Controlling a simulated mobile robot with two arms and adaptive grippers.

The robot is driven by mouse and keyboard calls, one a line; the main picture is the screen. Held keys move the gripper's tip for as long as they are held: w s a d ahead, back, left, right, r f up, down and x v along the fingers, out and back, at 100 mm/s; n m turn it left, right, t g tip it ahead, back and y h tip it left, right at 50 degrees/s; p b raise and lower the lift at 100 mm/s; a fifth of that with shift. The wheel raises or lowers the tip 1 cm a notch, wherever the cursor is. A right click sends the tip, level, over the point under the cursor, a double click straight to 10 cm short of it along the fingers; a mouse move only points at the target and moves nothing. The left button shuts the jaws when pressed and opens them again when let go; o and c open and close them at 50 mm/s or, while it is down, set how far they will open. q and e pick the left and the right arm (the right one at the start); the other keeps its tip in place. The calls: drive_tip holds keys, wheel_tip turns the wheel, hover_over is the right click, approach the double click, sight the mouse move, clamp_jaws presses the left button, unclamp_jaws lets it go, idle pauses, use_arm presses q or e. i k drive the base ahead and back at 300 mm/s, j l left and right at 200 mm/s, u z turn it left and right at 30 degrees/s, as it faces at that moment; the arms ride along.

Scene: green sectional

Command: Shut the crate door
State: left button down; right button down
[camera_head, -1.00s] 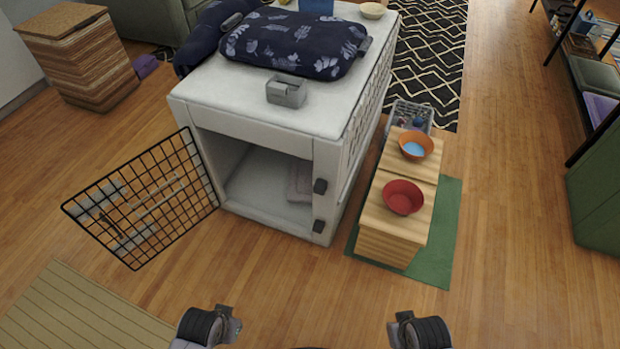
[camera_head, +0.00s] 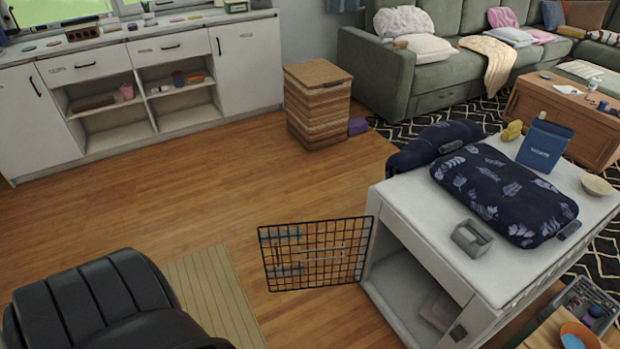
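The crate (camera_head: 428,246) is a white box at the right of the head view. Its front opening faces the lower left, and the inside shows pale and mostly empty, with a light folded cloth (camera_head: 440,310) on the floor. The crate door (camera_head: 316,255) is a black wire grid, swung wide open and standing out to the left from the crate's left front edge. Small dark latch parts (camera_head: 458,332) show on the right front post. Neither of my grippers is in view.
A woven hamper (camera_head: 318,105) stands behind the door. A dark patterned cushion (camera_head: 500,195) lies on the crate. Wooden floor left of the door is clear.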

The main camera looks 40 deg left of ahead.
sight(278, 235)
drive_tip(key=j+z, duration=0.15)
drive_tip(key=j, duration=0.3)
drive_tip(key=j+z, duration=0.15)
drive_tip(key=j, duration=0.3)
drive_tip(key=k+j+z, duration=0.15)
drive_tip(key=j, duration=0.25)
drive_tip(key=k+j+z, duration=0.15)
drive_tip(key=j, duration=0.3)
drive_tip(key=j+z, duration=0.15)
drive_tip(key=j, duration=0.3)
drive_tip(key=k+j+z, duration=0.15)
drive_tip(key=j, duration=0.25)
drive_tip(key=k+j+z, duration=0.15)
drive_tip(key=j, duration=0.2)
drive_tip(key=j+z, duration=0.2)
drive_tip(key=j, duration=0.3)
drive_tip(key=j+z, duration=0.25)
drive_tip(key=j, duration=0.25)
drive_tip(key=k+j+z, duration=0.2)
drive_tip(key=j, duration=0.3)
drive_tip(key=j+z, duration=0.25)
drive_tip(key=j, duration=0.25)
drive_tip(key=k, duration=0.05)
